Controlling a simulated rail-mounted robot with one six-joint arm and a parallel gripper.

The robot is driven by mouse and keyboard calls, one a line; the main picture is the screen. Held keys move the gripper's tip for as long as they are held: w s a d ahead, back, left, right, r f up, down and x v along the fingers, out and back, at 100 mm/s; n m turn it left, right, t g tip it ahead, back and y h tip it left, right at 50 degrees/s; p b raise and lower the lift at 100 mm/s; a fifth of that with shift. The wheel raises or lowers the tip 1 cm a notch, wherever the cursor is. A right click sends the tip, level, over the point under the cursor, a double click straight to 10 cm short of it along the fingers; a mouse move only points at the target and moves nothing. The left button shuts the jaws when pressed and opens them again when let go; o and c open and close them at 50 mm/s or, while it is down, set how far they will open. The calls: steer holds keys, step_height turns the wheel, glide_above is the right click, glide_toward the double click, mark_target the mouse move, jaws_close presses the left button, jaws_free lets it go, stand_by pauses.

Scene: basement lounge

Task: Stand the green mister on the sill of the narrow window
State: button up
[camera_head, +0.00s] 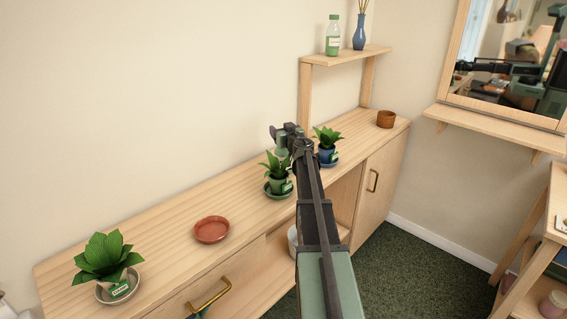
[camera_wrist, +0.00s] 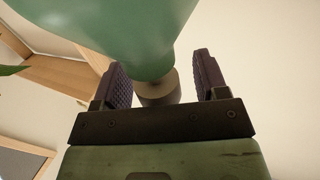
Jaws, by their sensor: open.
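A green, smooth body that looks like the mister fills the top of the wrist view (camera_wrist: 135,35). It narrows to a grey-brown round end (camera_wrist: 158,90) between my fingers. My gripper (camera_wrist: 160,82) is open, with a dark ridged pad on each side of that end and visible gaps. In the head view my gripper (camera_head: 290,132) is above the cabinet top near the potted plants. A small green part of the mister (camera_head: 281,140) shows beside it, the rest hidden by my arm. I cannot make out the narrow window or its sill for certain.
Potted plants (camera_head: 276,170) (camera_head: 327,138) stand close to my arm on the wooden cabinet (camera_head: 160,205). A red saucer (camera_head: 211,230) lies nearer. A raised shelf (camera_head: 345,56) holds a green bottle (camera_head: 333,38) and blue vase (camera_head: 360,33). A mirror (camera_head: 515,50) hangs above a bare ledge (camera_head: 500,130).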

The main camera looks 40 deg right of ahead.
steer(key=shift+w+d, duration=0.1)
steer(key=shift+w, duration=0.25)
steer(key=shift+s, duration=0.1)
steer(key=shift+c, duration=0.5)
jaws_close()
